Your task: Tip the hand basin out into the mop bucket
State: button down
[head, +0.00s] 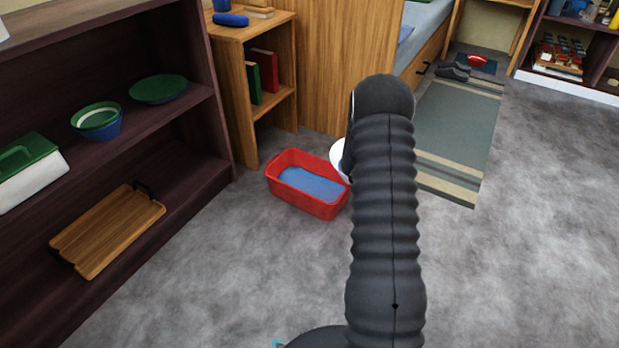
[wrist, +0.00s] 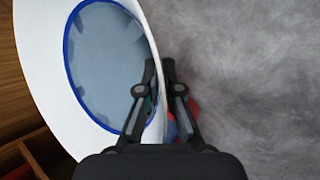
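The mop bucket is a red rectangular tub (head: 322,208) on the grey floor, left of my arm, with blue water in it. The hand basin is white; only its left edge (head: 338,160) shows in the head view, beside the bucket's right end, the rest hidden by my arm. In the wrist view the basin (wrist: 38,62) fills the left side, with a blue ring around greyish water. My gripper (wrist: 159,64) has one finger inside and one outside the basin's rim, shut on it. A bit of red shows behind the fingers.
A dark shelf (head: 196,185) with bowls and a wooden board (head: 108,232) stands at left. A wooden shelf unit (head: 245,140) stands behind the bucket. A striped rug (head: 455,125) lies at right. Floor in front is clear.

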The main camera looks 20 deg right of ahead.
jog(key=shift+n+t, duration=0.4)
jog(key=shift+n, duration=0.3)
jog(key=shift+s+d+f+b, duration=0.2)
jog(key=shift+s+d+f, duration=0.15)
jog(key=shift+f, duration=0.25)
jog(key=shift+s+d+f+b, duration=0.2)
jog(key=shift+s+f, duration=0.1)
jog(key=shift+f, duration=0.3)
jog(key=shift+s+d+f+b, duration=0.2)
jog(key=shift+s+d+f, duration=0.15)
jog(key=shift+f, duration=0.25)
jog(key=shift+n+g+h, duration=0.5)
jog(key=shift+g+h, duration=0.2)
jog(key=shift+h, duration=0.2)
jog(key=shift+w+a+r, duration=0.2)
jog(key=shift+a+r, duration=0.15)
jog(key=shift+r, duration=0.35)
jog(key=shift+w+a+r, duration=0.25)
jog(key=shift+a+r, duration=0.1)
jog(key=shift+r, duration=0.4)
jog(key=shift+w+a+r, duration=0.2)
jog(key=shift+a+r, duration=0.15)
jog(key=shift+r, duration=0.35)
jog(key=shift+w+a+r+g+h, duration=0.3)
jog(key=shift+w+a+r+h, duration=0.05)
jog(key=shift+a+r+h, duration=0.1)
jog(key=shift+w+a+r+n+g+h+p, duration=0.4)
jog(key=shift+w+a+r+h+p, duration=0.35)
jog(key=shift+p, duration=0.8)
